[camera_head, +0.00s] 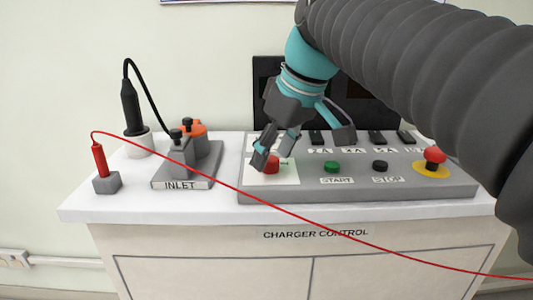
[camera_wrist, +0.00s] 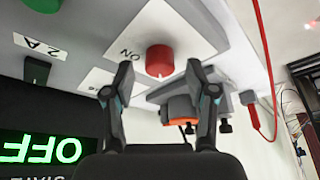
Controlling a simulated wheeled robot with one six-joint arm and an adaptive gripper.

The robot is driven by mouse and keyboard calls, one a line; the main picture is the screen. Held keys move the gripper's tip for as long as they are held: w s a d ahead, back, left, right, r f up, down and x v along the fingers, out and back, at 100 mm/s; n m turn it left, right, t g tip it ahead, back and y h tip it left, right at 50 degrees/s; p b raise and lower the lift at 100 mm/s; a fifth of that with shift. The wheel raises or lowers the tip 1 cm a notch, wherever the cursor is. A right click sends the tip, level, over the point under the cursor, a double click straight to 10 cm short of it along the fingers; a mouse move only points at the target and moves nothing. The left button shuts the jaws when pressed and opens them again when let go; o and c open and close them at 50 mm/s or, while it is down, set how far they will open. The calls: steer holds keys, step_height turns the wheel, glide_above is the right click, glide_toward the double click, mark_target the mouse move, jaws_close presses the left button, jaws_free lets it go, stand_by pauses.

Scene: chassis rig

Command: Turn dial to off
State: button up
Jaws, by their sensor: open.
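The dial is a red round knob (camera_head: 271,166) on a white plate (camera_head: 287,175) at the left end of the grey control panel (camera_head: 345,192). In the wrist view the red knob (camera_wrist: 159,60) sits beyond my fingertips, with an "ON" label beside it and a second label partly hidden by a finger. My gripper (camera_head: 276,153) is open just above the dial. In the wrist view my gripper's two fingers (camera_wrist: 160,78) stand apart, with the knob between and beyond them. Contact is not visible.
A green START button (camera_head: 332,167), black STOP button (camera_head: 380,166) and red emergency button (camera_head: 435,155) lie right of the dial. The INLET block (camera_head: 182,168) stands left. A red cable (camera_head: 215,181) crosses in front. A screen (camera_wrist: 42,148) reads "OFF".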

steer(key=v, duration=1.1)
